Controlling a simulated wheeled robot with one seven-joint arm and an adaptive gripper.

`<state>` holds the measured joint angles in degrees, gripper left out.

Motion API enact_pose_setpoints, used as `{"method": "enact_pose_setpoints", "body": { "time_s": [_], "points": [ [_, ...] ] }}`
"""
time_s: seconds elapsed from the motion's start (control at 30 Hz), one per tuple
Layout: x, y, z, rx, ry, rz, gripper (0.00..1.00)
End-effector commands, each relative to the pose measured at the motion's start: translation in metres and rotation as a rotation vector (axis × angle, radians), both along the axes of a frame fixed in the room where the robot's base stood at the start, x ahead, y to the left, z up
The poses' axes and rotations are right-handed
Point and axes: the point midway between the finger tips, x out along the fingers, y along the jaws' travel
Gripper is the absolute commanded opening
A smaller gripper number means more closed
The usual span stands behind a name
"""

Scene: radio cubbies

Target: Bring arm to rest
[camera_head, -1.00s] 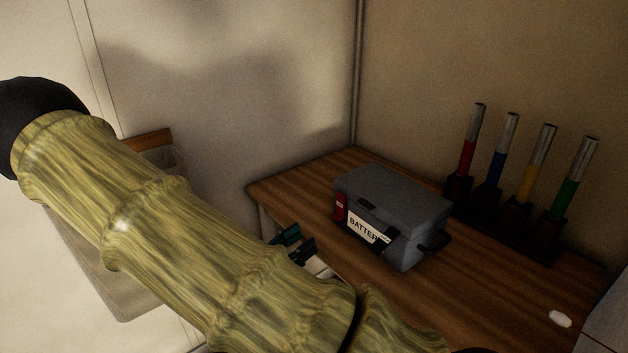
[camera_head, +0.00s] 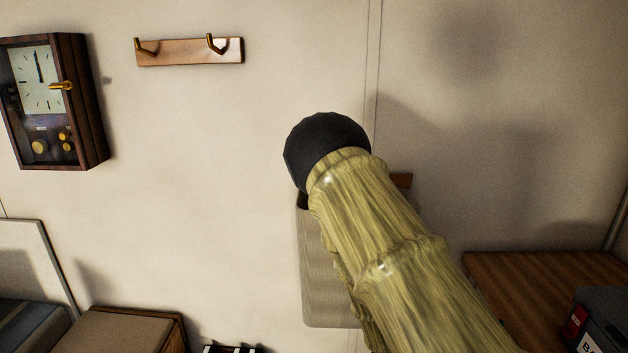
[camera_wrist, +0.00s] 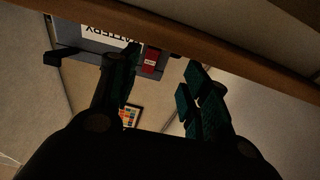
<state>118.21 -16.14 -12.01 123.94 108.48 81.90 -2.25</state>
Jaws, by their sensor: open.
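My gripper (camera_wrist: 160,95) shows in the wrist view with its two dark green fingers apart and nothing between them. In that view the battery box (camera_wrist: 95,38) with its white label and a red part (camera_wrist: 152,60) lies beyond the fingers, at the upper left, and the picture looks upside down. In the head view my arm crosses the middle right and hides the gripper. The battery box (camera_head: 600,318) is cut off at the lower right corner there, on the wooden table.
The wooden table (camera_head: 510,280) stands at the lower right; its edge (camera_wrist: 200,35) runs close above the fingers in the wrist view. A wall clock (camera_head: 45,100) and a hook rack (camera_head: 190,51) hang on the wall. A brown box (camera_head: 120,333) is at the lower left.

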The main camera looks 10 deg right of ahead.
Motion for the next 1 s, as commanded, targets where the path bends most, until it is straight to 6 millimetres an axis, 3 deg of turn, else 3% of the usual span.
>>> {"method": "enact_pose_setpoints", "body": {
  "time_s": [0.17,0.47,0.77,1.0],
  "points": [
    [0.009,-0.009,-0.038,0.108,0.105,0.133,0.46],
    [0.017,-0.001,-0.137,0.403,0.352,0.425,0.46],
    [-0.014,0.050,-0.242,0.759,0.623,0.697,0.46],
    [-0.070,0.112,-0.307,1.063,0.842,0.896,0.46]
  ]
}}
